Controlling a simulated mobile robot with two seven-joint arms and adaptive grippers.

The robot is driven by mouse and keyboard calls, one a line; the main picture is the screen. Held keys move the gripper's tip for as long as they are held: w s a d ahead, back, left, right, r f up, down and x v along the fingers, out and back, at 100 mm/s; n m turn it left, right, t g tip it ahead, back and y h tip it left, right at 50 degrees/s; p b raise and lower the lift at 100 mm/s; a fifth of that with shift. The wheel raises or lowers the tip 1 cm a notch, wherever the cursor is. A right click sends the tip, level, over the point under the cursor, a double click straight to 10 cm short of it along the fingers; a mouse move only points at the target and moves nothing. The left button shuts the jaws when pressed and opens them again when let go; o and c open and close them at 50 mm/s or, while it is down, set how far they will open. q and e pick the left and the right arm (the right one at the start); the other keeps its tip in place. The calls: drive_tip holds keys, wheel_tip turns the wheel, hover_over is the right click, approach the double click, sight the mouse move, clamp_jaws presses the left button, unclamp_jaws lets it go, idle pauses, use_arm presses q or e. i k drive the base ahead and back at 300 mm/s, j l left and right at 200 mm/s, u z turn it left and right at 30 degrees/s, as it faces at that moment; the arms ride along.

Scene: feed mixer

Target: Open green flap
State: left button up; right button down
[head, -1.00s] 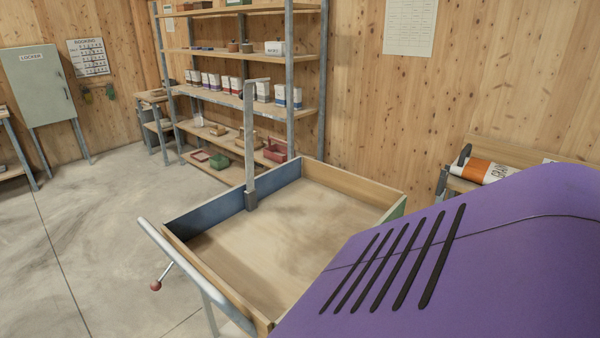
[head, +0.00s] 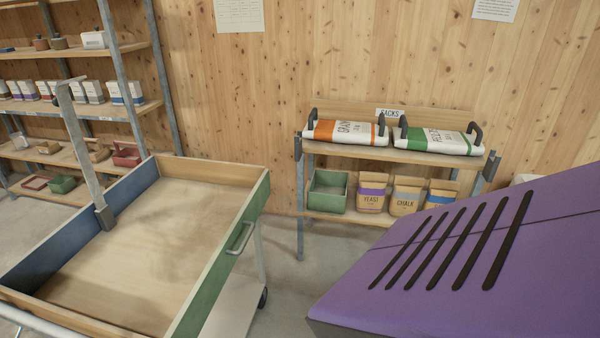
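The green flap (head: 215,283) is the long green side of a wooden tray cart (head: 150,170), on the side facing right. It stands upright, level with the other walls, and carries a grey bar handle (head: 241,238). Its near end runs out toward the bottom of the head view. A grey metal post (head: 85,155) stands at the blue left wall of the tray. The tray floor is bare wood with faint stains. Neither of my grippers shows in the head view.
A large purple slotted housing (head: 480,250) fills the lower right. Behind stands a rack (head: 310,150) with sacks labelled grain and pellets, a green bin (head: 328,191) and paper bags. Shelves (head: 75,110) stand at left. Concrete floor shows between cart and purple housing.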

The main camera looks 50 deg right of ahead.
sight(189, 321)
drive_tip(key=z, duration=1.25)
drive_tip(key=i+l+z, duration=0.3)
drive_tip(key=i, duration=0.4)
drive_tip(key=l, duration=0.1)
